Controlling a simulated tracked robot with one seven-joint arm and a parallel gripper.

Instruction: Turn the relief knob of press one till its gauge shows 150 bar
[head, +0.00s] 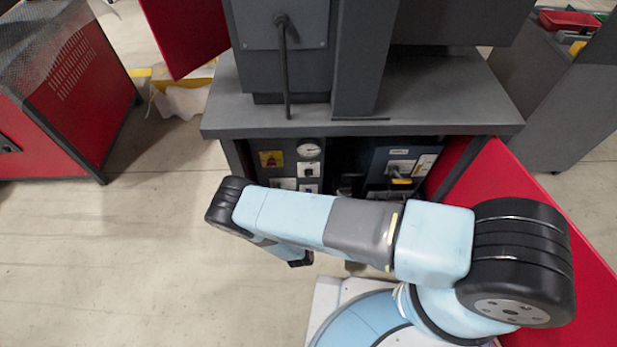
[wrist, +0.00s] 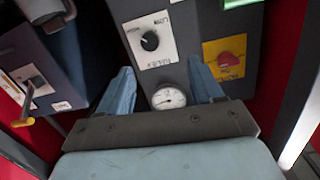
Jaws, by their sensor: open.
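Press one is a dark grey machine (head: 362,95) with an open cabinet under its top. A small round white gauge (head: 309,149) sits on the cabinet's panel, and it also shows in the wrist view (wrist: 168,98); its needle is too small to read. A black knob (wrist: 150,40) on a white labelled plate sits beside the gauge, and shows below it in the head view (head: 308,171). My gripper (wrist: 160,65) is open and empty. Its blue fingers show either side of the gauge in the wrist view, with the knob beyond the fingertips. I see no contact with the knob.
A red knob on a yellow plate (wrist: 228,60) is beside the gauge. A blue-grey box with a yellow-handled switch (wrist: 28,115) stands on the other side in the cabinet. An open red door (head: 500,215) is at the right. Clear floor (head: 110,260) lies left.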

